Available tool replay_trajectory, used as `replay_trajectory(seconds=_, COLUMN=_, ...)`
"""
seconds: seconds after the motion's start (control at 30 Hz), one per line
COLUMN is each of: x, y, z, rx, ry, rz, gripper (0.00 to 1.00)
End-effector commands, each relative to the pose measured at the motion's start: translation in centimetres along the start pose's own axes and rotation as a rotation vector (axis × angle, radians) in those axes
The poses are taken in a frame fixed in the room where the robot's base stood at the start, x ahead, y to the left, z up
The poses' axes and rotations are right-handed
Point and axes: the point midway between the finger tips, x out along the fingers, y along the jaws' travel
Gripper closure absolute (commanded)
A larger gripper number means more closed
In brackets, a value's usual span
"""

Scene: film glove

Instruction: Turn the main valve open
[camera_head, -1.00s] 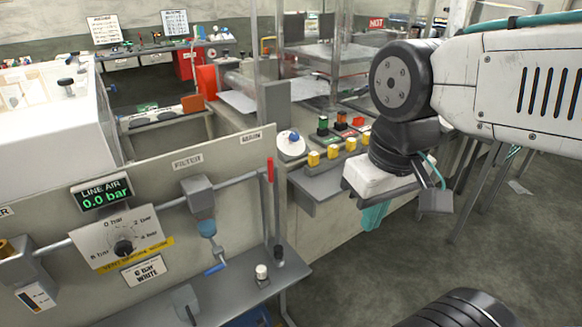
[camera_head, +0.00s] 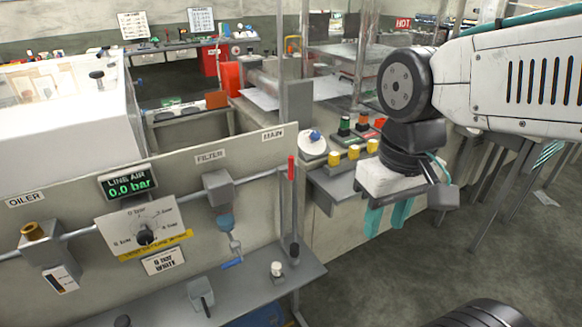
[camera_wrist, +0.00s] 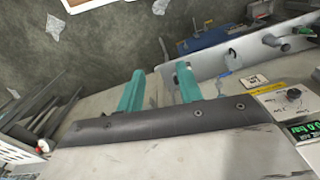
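The panel's MAIN label (camera_head: 273,135) is at the right end of the air line. Just below and right of it, a red lever handle (camera_head: 291,168) stands upright, across the roughly level pipe (camera_head: 258,179). The line air display (camera_head: 128,186) reads 0.0 bar. My gripper (camera_head: 386,224) hangs right of the red lever, apart from it, with its teal fingers pointing down. In the wrist view my gripper (camera_wrist: 159,69) shows two fingers spread with nothing between them. I cannot make out the red lever in the wrist view.
A filter (camera_head: 219,187) and a regulator dial plate (camera_head: 142,227) are on the panel left of the lever. A grey shelf (camera_head: 235,282) juts out below. Yellow buttons (camera_head: 353,152) on a ledge are behind my gripper. Open floor (camera_head: 370,285) lies at the right.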

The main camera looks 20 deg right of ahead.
Motion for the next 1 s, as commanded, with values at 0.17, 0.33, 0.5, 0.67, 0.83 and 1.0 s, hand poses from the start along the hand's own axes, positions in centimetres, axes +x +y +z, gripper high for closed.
replay_trajectory(seconds=0.17, x=1.4, y=-0.4, z=-6.0, rx=-0.015, ry=-0.046, rz=0.01, gripper=0.64)
replay_trajectory(seconds=0.33, x=3.4, y=-0.9, z=-13.7, rx=-0.016, ry=-0.001, rz=0.022, gripper=0.64)
replay_trajectory(seconds=0.5, x=5.9, y=-1.8, z=-21.9, rx=-0.006, ry=0.1, rz=0.025, gripper=0.64)
replay_trajectory(seconds=0.67, x=6.3, y=-2.4, z=-29.0, rx=0.013, ry=0.255, rz=0.017, gripper=0.64)
replay_trajectory(seconds=0.83, x=5.1, y=-2.5, z=-31.6, rx=0.035, ry=0.365, rz=0.005, gripper=0.64)
replay_trajectory(seconds=1.0, x=7.0, y=-2.6, z=-32.3, rx=0.038, ry=0.365, rz=0.004, gripper=0.64)
